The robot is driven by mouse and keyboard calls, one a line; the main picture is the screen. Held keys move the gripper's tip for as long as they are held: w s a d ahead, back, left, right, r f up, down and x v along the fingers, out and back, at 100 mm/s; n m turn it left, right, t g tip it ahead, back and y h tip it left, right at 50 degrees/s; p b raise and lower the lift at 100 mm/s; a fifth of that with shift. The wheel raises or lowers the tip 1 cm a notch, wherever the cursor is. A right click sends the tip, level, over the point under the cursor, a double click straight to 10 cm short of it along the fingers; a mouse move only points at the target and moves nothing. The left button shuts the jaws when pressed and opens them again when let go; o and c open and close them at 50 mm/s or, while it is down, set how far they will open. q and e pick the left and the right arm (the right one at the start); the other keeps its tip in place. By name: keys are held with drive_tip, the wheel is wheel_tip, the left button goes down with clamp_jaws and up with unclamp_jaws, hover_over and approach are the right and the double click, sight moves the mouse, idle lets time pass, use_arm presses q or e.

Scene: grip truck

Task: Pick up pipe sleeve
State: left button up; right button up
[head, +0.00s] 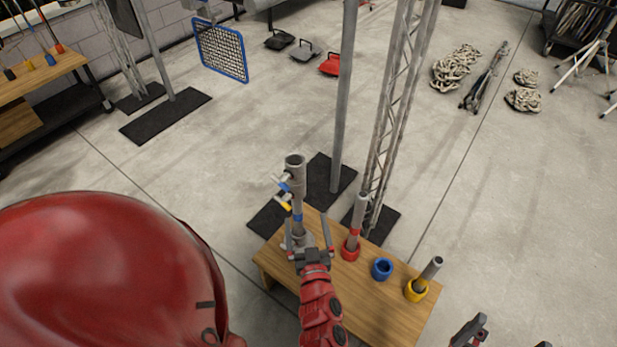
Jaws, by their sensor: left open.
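A grey metal pipe sleeve (297,207) with an open top, blue bands and small side clamps stands upright at the left end of the wooden table. My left gripper (308,233) is open at its lower part, one finger on each side in the picture. I cannot tell whether the fingers touch it. Along the table stand a pipe in a red collar (350,250), an empty blue collar (382,269) and a tilted pipe in a yellow collar (416,290). Parts that look like my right gripper (505,338) show at the bottom right edge, mostly cut off.
The wooden table (385,318) has bare room at its front. Just behind it rise a tall grey pole (344,110) and a lattice truss (393,110) on black base plates. Coiled ropes (455,68) lie farther back. The floor between is mostly clear.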

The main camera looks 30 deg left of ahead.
sight(297, 186)
use_arm(q)
drive_tip(key=b+x, duration=0.1)
drive_tip(key=x, duration=0.9)
drive_tip(key=shift+a+r, duration=0.1)
drive_tip(key=shift+a, duration=0.15)
drive_tip(key=shift+f+x, duration=0.2)
drive_tip(key=shift+x, duration=2.6)
drive_tip(key=shift+s+a, duration=0.1)
drive_tip(key=shift+a, duration=0.05)
drive_tip(key=shift+c, duration=0.3)
clamp_jaws()
